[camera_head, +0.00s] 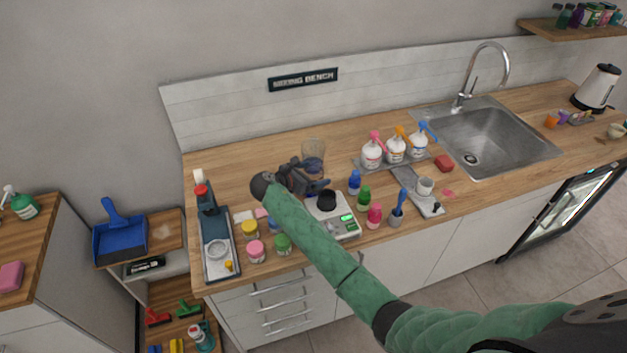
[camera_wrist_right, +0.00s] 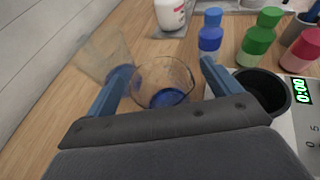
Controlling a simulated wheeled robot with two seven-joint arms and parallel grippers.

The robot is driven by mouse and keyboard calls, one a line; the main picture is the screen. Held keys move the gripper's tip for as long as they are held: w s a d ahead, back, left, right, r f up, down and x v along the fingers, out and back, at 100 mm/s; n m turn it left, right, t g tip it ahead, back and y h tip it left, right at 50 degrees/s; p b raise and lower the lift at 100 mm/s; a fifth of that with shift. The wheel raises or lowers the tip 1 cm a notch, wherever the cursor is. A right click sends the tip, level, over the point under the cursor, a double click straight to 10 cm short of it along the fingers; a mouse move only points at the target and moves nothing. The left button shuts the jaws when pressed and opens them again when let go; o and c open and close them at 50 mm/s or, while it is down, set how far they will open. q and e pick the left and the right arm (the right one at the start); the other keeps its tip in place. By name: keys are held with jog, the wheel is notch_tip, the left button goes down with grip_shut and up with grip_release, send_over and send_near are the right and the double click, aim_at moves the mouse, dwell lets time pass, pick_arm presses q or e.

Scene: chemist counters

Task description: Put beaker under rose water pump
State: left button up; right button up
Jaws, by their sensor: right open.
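A clear glass beaker (camera_wrist_right: 162,78) with blue at its bottom stands between the fingertips of my right gripper (camera_wrist_right: 166,72) in the wrist view. The gripper is open, and I cannot tell whether a finger touches the glass. In the head view my right gripper (camera_head: 318,184) is low over the counter, left of the kitchen scale, and mostly hides the beaker. Three white pump bottles stand on a grey tray: one with a pink pump (camera_head: 372,152), one orange (camera_head: 397,150), one blue (camera_head: 419,144). Their labels are too small to read. My left gripper is out of view.
A second clear glass (camera_wrist_right: 100,55) stands just behind the beaker. The scale (camera_head: 343,226) carries a black cup (camera_head: 327,201). Small blue (camera_head: 354,182) and green (camera_head: 364,197) bottles stand between scale and pumps.

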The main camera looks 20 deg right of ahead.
jog(key=shift+w+d+f, duration=0.1)
jog(key=shift+d+f, duration=0.05)
jog(key=shift+d, duration=0.1)
jog(key=c, duration=1.6)
jog(key=shift+r, duration=0.25)
